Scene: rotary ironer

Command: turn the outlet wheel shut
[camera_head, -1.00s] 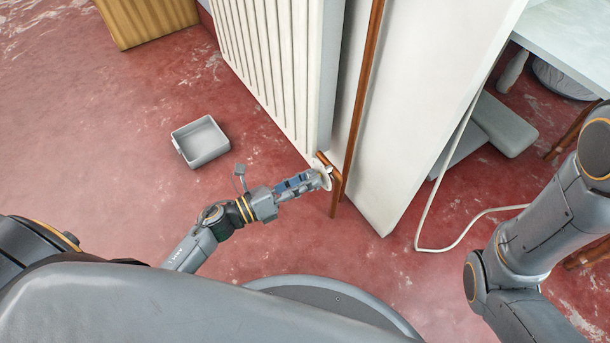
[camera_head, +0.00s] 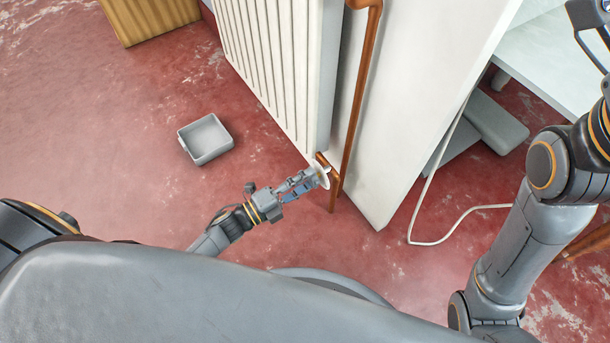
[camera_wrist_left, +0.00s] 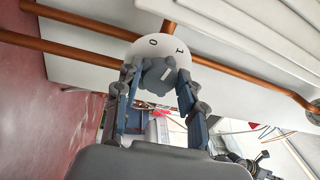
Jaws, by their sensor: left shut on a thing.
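The outlet wheel shows in the left wrist view as a grey lobed knob (camera_wrist_left: 157,76) in front of a white round disc marked 0 and 1 (camera_wrist_left: 148,48). My left gripper (camera_wrist_left: 156,88) has its two blue-grey fingers shut on the knob, one on each side. In the head view my left gripper (camera_head: 308,184) reaches from the left to the white disc (camera_head: 322,175), at the copper pipe beside the radiator's lower corner. The fingers hide part of the wheel there. My right arm (camera_head: 510,240) rises at the right; its gripper is not clearly in view.
The white ribbed radiator (camera_head: 275,60) and a copper pipe (camera_head: 358,95) stand close to the wheel. A white panel (camera_head: 410,110) is right of the pipe. A grey tray (camera_head: 206,139) lies on the red floor. A pale cable (camera_head: 432,180) hangs to the floor.

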